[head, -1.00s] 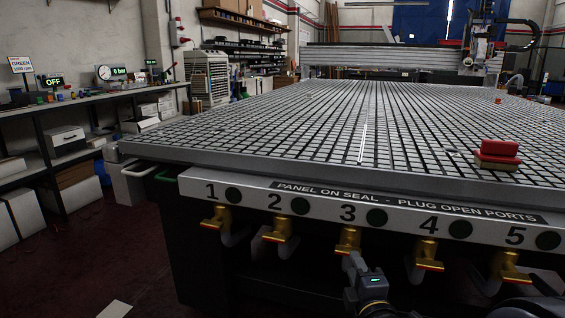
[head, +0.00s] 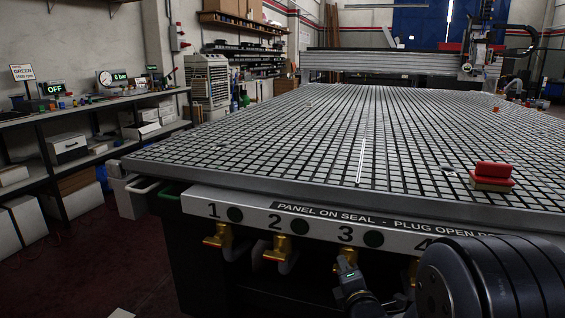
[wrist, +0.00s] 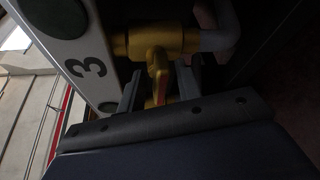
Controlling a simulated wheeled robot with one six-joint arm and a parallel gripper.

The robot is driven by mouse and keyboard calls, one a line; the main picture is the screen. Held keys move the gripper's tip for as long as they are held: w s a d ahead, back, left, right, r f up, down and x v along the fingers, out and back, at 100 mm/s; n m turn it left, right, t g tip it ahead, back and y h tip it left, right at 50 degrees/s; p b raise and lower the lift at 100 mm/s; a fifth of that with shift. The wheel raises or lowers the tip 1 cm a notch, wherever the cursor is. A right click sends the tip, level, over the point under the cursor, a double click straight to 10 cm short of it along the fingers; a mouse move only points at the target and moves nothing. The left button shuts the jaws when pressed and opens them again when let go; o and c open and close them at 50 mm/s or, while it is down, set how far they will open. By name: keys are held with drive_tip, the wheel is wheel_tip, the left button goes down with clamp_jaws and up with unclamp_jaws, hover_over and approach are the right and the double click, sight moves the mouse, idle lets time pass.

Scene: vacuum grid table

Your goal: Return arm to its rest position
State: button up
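My gripper (head: 350,278) is in front of valve 3 at the table's front. In the wrist view my gripper's two fingers (wrist: 158,88) stand apart, one on each side of the yellow and red lever (wrist: 159,72) of valve 3. Gaps show between the lever and the fingers, so my gripper looks open and empty. The brass body of valve 3 (wrist: 165,40) lies just beyond the fingertips. In the head view my black arm link covers the lower right.
The grid table (head: 200,172) fills the middle, with a numbered panel (head: 320,222) and brass valves 1 (head: 216,239) and 2 (head: 277,250) left of my gripper. A red block (head: 493,170) lies on top at the right. A shelf bench (head: 60,125) stands left; open floor lies between.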

drive_tip(key=shift+r+n+g+h+p, duration=0.3)
drive_tip(key=shift+n+p, duration=0.6)
drive_tip(key=shift+p, duration=1)
drive_tip(key=shift+f, duration=0.15)
drive_tip(key=shift+f+n+p, duration=0.15)
drive_tip(key=shift+n+p, duration=0.15)
drive_tip(key=shift+p, duration=0.1)
